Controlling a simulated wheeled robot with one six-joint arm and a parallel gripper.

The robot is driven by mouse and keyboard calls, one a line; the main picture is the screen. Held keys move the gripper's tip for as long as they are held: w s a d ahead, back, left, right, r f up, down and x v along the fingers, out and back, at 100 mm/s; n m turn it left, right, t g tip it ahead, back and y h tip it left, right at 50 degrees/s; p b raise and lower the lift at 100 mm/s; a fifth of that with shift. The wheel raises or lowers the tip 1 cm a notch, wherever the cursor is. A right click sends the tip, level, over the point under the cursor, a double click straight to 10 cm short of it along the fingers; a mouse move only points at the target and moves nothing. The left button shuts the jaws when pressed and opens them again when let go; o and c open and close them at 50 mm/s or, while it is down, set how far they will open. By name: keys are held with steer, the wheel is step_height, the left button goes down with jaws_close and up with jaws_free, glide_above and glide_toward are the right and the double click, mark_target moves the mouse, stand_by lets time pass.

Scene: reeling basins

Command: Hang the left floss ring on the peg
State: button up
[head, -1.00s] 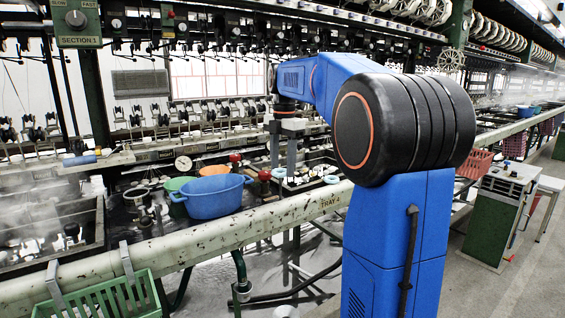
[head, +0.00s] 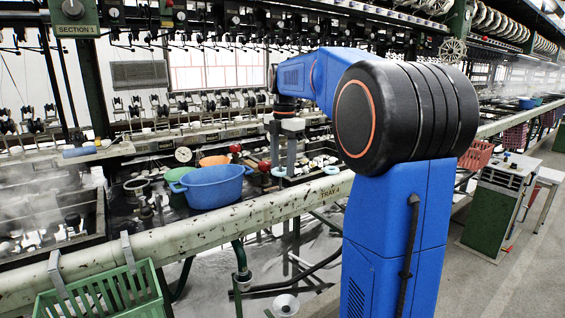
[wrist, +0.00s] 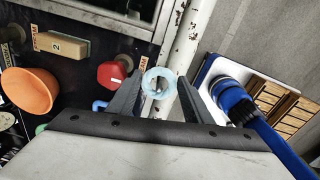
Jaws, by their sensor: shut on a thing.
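A pale blue floss ring (wrist: 159,83) is held between the fingers of my gripper (wrist: 159,93) in the wrist view, its hole facing the camera. In the head view the ring (head: 279,172) shows at the fingertips of my gripper (head: 285,160), low over the basin edge. My gripper is shut on it. A second pale ring (head: 331,170) lies to the right in the head view, apart from my gripper. I cannot make out the peg clearly in either view.
A blue basin (head: 210,188) stands left of my gripper, with an orange bowl (wrist: 30,92) behind it. A red knob (wrist: 111,73) is close to the left finger. A peeling white rail (wrist: 189,50) runs along the front. A green crate (head: 100,297) hangs at the lower left.

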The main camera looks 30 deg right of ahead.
steer(key=o, duration=0.8)
step_height(320, 180, up, 17)
steer(key=shift+s+d+r, duration=0.15)
steer(key=shift+r, duration=0.05)
stand_by(0.7)
steer(key=s+a+f+m+t, duration=0.2)
steer(key=s+a+f+m, duration=0.95)
steer(key=s+f, duration=0.3)
steer(key=s+a+f+m+t, duration=0.1)
steer(key=s+f+m, duration=0.2)
steer(key=s+f, duration=0.2)
steer(key=s+a+f+m, duration=0.2)
steer(key=s+f, duration=0.3)
steer(key=f, duration=0.3)
steer(key=s+a+f+m+t, duration=0.1)
steer(key=s+a+f+m, duration=0.1)
steer(key=s+f, duration=0.3)
steer(key=shift+s+a+f+m+t, duration=0.15)
steer(key=shift+f+m, duration=0.3)
steer(key=shift+f, duration=0.25)
steer(key=shift+s+a+f+m+t, duration=0.15)
steer(key=shift+f+m, duration=0.25)
steer(key=shift+f, duration=0.25)
